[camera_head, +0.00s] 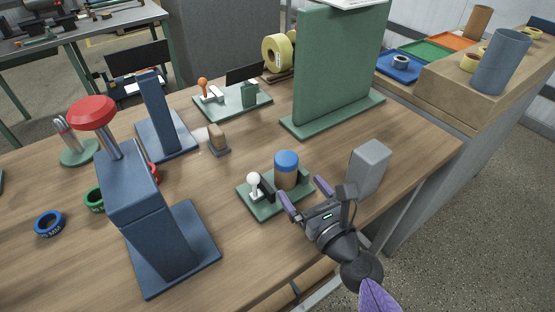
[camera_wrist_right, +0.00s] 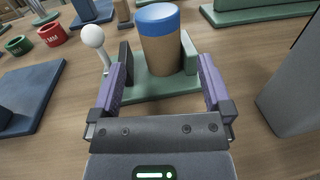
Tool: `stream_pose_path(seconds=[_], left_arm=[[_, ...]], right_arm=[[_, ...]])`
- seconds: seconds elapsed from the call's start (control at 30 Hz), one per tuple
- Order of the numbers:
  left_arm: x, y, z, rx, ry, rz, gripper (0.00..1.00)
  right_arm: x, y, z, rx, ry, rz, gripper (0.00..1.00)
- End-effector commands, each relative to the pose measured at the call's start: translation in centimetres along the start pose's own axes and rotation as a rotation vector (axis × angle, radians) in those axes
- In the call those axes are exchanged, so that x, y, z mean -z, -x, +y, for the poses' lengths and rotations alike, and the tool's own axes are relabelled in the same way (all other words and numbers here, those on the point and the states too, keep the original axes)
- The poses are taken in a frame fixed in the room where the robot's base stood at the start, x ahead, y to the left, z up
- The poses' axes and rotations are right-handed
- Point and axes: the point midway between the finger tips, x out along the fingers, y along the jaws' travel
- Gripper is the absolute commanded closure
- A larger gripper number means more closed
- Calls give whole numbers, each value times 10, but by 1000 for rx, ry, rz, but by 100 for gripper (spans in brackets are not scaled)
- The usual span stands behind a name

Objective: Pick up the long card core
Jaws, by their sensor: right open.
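A card-brown cylinder with a blue top band (camera_head: 286,176) stands upright on a green clamp base (camera_head: 262,207). It also shows ahead in the right wrist view (camera_wrist_right: 160,45). I cannot tell whether it is the long card core; a brown tube (camera_head: 480,22) and a larger blue-grey tube (camera_head: 502,62) stand on the back-right bench. My right gripper (camera_head: 305,194) is open and empty, just in front of the clamp base. Its purple fingers (camera_wrist_right: 163,75) are spread to either side of the cylinder's line, apart from it. My left gripper is not in view.
A grey block (camera_head: 370,168) stands close right of my right gripper. A white-knobbed lever (camera_head: 253,180) is left of the cylinder. A tall green panel (camera_head: 340,70) is behind, and a blue press with a red knob (camera_head: 140,195) stands left. Wood between is partly clear.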

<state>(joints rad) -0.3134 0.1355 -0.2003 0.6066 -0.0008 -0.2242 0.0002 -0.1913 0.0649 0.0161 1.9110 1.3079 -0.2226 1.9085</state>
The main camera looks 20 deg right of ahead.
Motion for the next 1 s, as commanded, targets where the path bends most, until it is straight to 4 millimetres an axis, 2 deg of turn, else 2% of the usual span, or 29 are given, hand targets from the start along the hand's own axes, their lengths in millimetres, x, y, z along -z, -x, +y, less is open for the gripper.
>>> stream_pose_path(seconds=[0.17,0.3,0.4,0.63,0.67,1.0], left_arm=[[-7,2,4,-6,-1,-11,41],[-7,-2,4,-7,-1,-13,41],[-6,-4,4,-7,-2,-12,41],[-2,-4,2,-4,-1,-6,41],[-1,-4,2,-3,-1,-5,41],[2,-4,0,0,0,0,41]], right_arm=[[-2,-29,0,0,0,-3,0],[0,-60,0,0,-1,-2,0],[0,-74,0,0,-1,-1,0],[0,-77,0,0,0,0,0],[0,-77,0,0,0,0,4],[0,-77,0,0,0,0,76]])
